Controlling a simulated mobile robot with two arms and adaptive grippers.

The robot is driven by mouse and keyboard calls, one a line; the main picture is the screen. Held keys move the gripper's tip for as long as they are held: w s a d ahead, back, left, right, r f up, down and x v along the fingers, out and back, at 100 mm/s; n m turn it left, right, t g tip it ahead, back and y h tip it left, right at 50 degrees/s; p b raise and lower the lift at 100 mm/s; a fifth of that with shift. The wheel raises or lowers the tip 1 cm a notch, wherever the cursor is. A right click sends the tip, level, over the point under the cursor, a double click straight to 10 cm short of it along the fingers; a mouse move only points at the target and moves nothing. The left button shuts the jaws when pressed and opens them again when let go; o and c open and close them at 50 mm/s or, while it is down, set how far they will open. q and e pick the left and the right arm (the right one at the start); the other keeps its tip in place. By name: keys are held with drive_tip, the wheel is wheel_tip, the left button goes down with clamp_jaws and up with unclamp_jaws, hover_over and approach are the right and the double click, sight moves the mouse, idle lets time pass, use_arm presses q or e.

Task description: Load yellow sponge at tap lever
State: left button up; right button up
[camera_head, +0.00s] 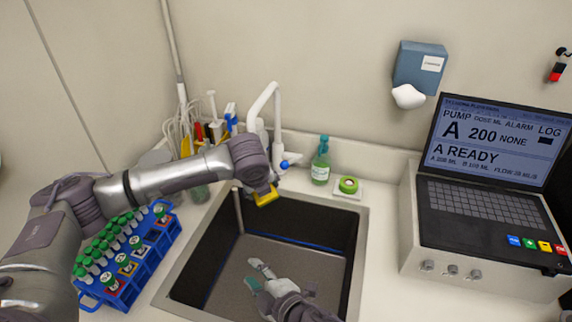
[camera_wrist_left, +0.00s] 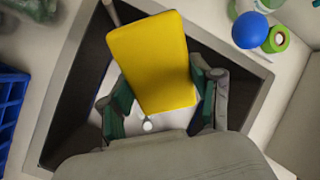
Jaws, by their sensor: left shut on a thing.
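The yellow sponge (camera_head: 266,196) is above the back of the sink, close below and left of the tap's blue lever (camera_head: 284,165). In the left wrist view the sponge (camera_wrist_left: 150,60) fills the middle, with green finger pads on both sides. My left gripper (camera_wrist_left: 158,88) is shut on it; in the head view that gripper is mostly hidden behind its wrist. The white tap (camera_head: 262,105) rises behind the sink. The sponge and lever look apart. My right gripper (camera_head: 256,273) is low over the sink, its two fingers spread and empty.
The dark sink (camera_head: 320,232) lies below both grippers. A green bottle (camera_head: 320,162) and a green tape roll (camera_head: 348,185) stand right of the tap. A blue tube rack (camera_head: 150,256) is at left, a pump console (camera_head: 480,215) at right.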

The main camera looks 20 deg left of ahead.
drive_tip(key=w+d+r+t, duration=0.1)
drive_tip(key=w+d+r, duration=0.15)
drive_tip(key=w, duration=0.35)
drive_tip(key=w+d+r, duration=0.2)
drive_tip(key=w+r, duration=0.2)
drive_tip(key=w, duration=0.3)
drive_tip(key=t, duration=0.1)
approach(286, 165)
drive_tip(key=f, duration=0.2)
drive_tip(key=shift+m, duration=0.4)
drive_tip(key=x, duration=0.7)
drive_tip(key=w+x, duration=0.1)
drive_tip(key=x, duration=0.3)
drive_tip(key=shift+w+r, duration=0.15)
drive_tip(key=shift+r, duration=0.1)
clamp_jaws()
